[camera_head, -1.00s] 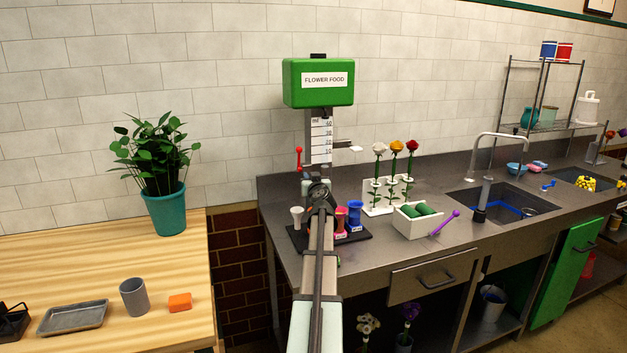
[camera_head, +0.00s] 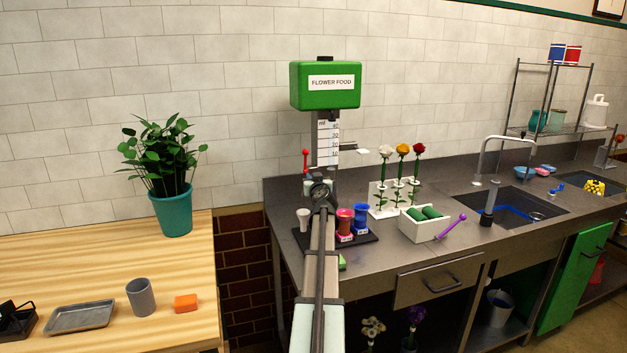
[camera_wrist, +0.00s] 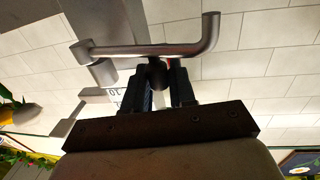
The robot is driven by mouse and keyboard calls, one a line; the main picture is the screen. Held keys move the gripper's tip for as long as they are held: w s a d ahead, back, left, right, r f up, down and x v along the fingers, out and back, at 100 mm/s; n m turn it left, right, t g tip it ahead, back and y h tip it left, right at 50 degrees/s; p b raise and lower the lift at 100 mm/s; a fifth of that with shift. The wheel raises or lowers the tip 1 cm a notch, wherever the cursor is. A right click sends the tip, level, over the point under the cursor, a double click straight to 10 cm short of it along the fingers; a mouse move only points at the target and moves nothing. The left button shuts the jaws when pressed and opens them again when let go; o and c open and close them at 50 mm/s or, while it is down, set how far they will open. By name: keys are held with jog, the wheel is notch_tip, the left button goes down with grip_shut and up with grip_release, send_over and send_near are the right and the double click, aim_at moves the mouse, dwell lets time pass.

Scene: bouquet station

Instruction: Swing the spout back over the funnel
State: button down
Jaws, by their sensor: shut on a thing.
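The green flower food dispenser (camera_head: 325,98) stands at the back of the counter with a white scale (camera_head: 328,140) under it. The grey metal spout (camera_wrist: 145,48) crosses the upper part of the wrist view, its bent end at the right. My gripper (camera_wrist: 168,78) is shut on a dark knob (camera_wrist: 157,72) under the spout. In the head view my gripper (camera_head: 320,188) is in front of the dispenser's lower part, and my arm hides the spout there. I cannot make out the funnel for certain.
Below, a dark tray (camera_head: 365,237) holds a white cup (camera_head: 303,219), a red container (camera_head: 345,222) and a blue container (camera_head: 362,216). A flower rack (camera_head: 378,208) and a white box (camera_head: 420,228) stand to the right. A red-knobbed lever (camera_head: 306,160) is close left.

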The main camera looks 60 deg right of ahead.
jog(key=c, duration=1.1)
grip_release()
jog(key=shift+w, duration=0.1)
jog(key=shift+a, duration=0.1)
jog(key=v, duration=1.3)
jog(key=shift+s+a, duration=0.2)
jog(key=shift+s, duration=0.1)
